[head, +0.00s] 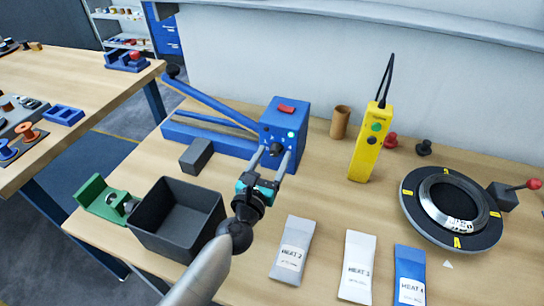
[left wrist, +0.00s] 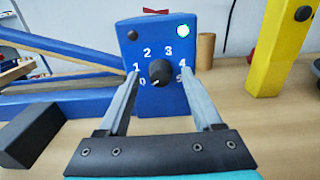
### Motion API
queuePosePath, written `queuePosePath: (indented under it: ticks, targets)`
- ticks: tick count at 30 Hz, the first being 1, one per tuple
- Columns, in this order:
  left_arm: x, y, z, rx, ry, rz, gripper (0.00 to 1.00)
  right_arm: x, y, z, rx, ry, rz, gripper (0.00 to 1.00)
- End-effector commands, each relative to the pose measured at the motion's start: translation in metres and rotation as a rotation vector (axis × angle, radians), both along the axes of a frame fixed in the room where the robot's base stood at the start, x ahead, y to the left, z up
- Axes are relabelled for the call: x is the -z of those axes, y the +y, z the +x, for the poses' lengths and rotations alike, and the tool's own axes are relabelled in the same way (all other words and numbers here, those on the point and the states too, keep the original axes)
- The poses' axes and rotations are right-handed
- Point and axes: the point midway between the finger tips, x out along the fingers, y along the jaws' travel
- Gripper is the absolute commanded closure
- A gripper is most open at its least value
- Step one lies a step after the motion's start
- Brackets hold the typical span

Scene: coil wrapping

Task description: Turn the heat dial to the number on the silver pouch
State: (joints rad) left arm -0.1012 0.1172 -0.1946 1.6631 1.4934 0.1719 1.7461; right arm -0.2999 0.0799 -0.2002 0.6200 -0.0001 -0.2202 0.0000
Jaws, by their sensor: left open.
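The heat dial (left wrist: 160,72) is a black knob on the front of the blue sealer's box (head: 285,122), ringed by the numbers 0 to 5. Its small pale mark appears to point down-left, near the 0. My left gripper (head: 274,153) is open, its two fingers pointing at the dial, one on each side. I cannot tell whether they touch it. The silver pouch (head: 291,256) lies flat on the table, and its label appears to read HEAT 2. A white pouch (head: 357,262) and a blue pouch (head: 410,268) lie to its right. My right gripper is out of view.
A black open bin (head: 152,208) and a green holder (head: 96,197) stand left of my arm. A dark grey block (head: 196,155) sits by the sealer. A yellow handset (head: 367,148), a brown cup (head: 340,122) and a round black fixture (head: 410,205) stand to the right.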

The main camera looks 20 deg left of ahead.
Motion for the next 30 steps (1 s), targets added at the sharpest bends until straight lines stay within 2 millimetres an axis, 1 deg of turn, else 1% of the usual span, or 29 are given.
queuePosePath:
  ticks: [4,5,22,30]
  targets:
    - [0.0000,-0.0001,-0.0001,0.000,0.000,0.000,0.33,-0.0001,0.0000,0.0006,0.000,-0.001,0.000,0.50]
    - [0.0000,-0.0001,-0.0001,0.000,0.000,0.000,0.36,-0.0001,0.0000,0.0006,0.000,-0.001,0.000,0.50]
    - [0.0000,0.0000,-0.0003,0.000,0.000,0.001,1.00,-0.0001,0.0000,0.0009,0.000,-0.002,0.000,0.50]
    - [0.0000,0.0001,-0.0004,0.000,0.000,0.002,1.00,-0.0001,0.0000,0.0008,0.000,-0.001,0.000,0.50]
